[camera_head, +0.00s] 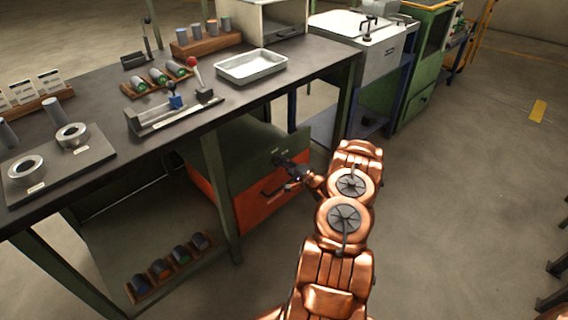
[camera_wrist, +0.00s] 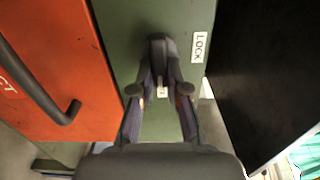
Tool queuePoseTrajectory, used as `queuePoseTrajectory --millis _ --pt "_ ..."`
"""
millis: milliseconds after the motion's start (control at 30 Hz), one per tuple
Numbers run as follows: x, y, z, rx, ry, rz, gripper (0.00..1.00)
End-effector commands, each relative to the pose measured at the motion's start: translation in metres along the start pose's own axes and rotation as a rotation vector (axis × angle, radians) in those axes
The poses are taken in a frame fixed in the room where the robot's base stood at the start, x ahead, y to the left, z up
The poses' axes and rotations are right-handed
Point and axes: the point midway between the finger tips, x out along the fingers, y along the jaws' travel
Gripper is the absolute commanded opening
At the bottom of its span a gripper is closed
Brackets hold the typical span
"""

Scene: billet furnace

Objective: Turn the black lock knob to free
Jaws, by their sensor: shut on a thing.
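The black lock knob (camera_wrist: 158,42) is on the green face of the cabinet (camera_wrist: 120,20), left of a white LOCK label (camera_wrist: 199,47). My gripper (camera_wrist: 160,72) is shut on the knob, one finger on each side. A small light mark shows between the fingers, too small to read. The fingers hide part of the knob, and its exact turn angle is hard to tell. In the head view, my gripper (camera_head: 291,170) is at the cabinet front (camera_head: 245,155), under the bench, just above the orange drawer (camera_head: 262,206).
The orange drawer's dark bar handle (camera_wrist: 45,90) is left of my gripper in the wrist view. A dark panel (camera_wrist: 265,70) stands close on the right. The workbench (camera_head: 215,120) overhangs the cabinet, with a metal tray (camera_head: 222,75) on top. Open floor (camera_head: 450,200) lies to the right.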

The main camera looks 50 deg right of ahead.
Motion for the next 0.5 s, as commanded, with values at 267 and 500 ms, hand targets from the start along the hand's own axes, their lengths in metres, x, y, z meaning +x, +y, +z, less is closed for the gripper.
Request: queuePoseTrajectory --millis 267,500 --pt "0.0 0.0003 0.0001 0.0 0.0 0.001 0.38" --pt "-0.0001 0.0001 -0.0001 0.0 0.0 0.0 0.4"
